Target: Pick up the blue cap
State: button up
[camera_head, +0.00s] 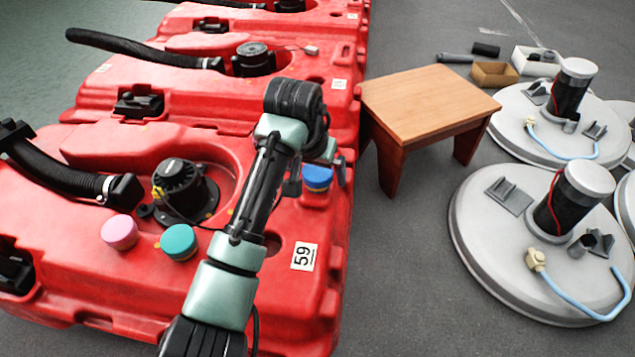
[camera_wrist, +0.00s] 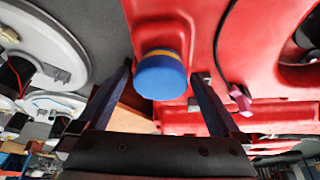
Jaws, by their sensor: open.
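The blue cap (camera_head: 317,178) sits at the right edge of the nearest red tank (camera_head: 270,330). In the wrist view the blue cap (camera_wrist: 160,78) shows large, with a yellow band at its base against the red tank. My gripper (camera_head: 316,184) is open at the cap, with one finger on either side. The wrist view shows the two fingers of my gripper (camera_wrist: 161,75) spread left and right of the cap. I cannot tell whether either finger touches it.
A pink cap (camera_head: 119,232) and a teal cap (camera_head: 179,242) sit on the same tank, left of my arm. A black fitting (camera_head: 182,190) rises near them. A wooden stool (camera_head: 425,100) stands to the right. Round grey lids (camera_head: 480,235) lie farther right, with grey floor between.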

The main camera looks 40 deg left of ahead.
jog(key=c, duration=1.3)
jog(key=shift+r, duration=0.1)
